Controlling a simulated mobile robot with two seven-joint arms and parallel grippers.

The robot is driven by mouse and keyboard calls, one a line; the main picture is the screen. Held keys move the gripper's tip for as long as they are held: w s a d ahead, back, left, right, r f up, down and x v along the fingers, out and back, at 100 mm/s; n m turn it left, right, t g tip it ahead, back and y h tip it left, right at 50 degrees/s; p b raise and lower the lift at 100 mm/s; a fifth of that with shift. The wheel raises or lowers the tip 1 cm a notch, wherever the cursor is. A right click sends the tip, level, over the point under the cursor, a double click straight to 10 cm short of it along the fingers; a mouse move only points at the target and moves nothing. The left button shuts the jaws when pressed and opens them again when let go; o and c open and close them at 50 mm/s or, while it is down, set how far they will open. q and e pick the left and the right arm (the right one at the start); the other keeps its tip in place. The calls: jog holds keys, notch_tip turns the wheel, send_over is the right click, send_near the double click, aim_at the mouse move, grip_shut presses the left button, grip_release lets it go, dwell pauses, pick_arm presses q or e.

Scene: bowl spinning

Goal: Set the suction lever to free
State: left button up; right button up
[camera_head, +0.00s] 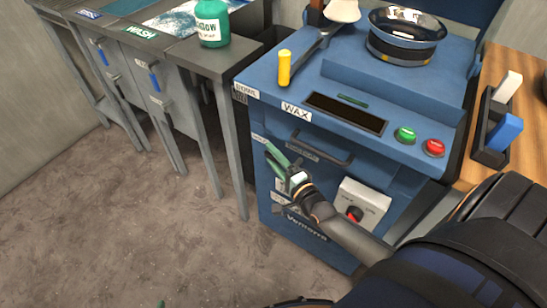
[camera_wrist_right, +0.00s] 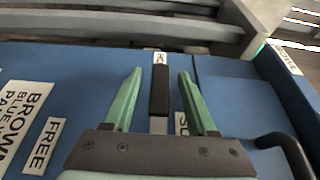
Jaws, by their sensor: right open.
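The suction lever (camera_wrist_right: 160,92) is a black handle on a grey stem at the blue machine's front. In the right wrist view it stands between the two green fingers of my right gripper (camera_wrist_right: 159,85), with gaps on both sides. Its tip is by a partly hidden label starting "HO" (camera_wrist_right: 160,58); the FREE label (camera_wrist_right: 43,145) is to the left. A label starting "SU" (camera_wrist_right: 181,124) is partly covered by a finger. In the head view my right gripper (camera_head: 281,155) is open at the machine's front and hides the lever. Only a green tip, apparently of my left gripper (camera_head: 161,304), shows at the bottom edge.
The blue machine (camera_head: 260,180) has a dark front handle (camera_head: 322,151) right of my right gripper and a white box with a red knob (camera_head: 358,208) below. A yellow-handled lever (camera_head: 284,68) and bowl (camera_head: 405,30) are on top. Grey tables stand left; floor is clear.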

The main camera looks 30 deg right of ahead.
jog(key=shift+c, duration=0.2)
grip_shut()
dwell(0.3)
dwell(1.0)
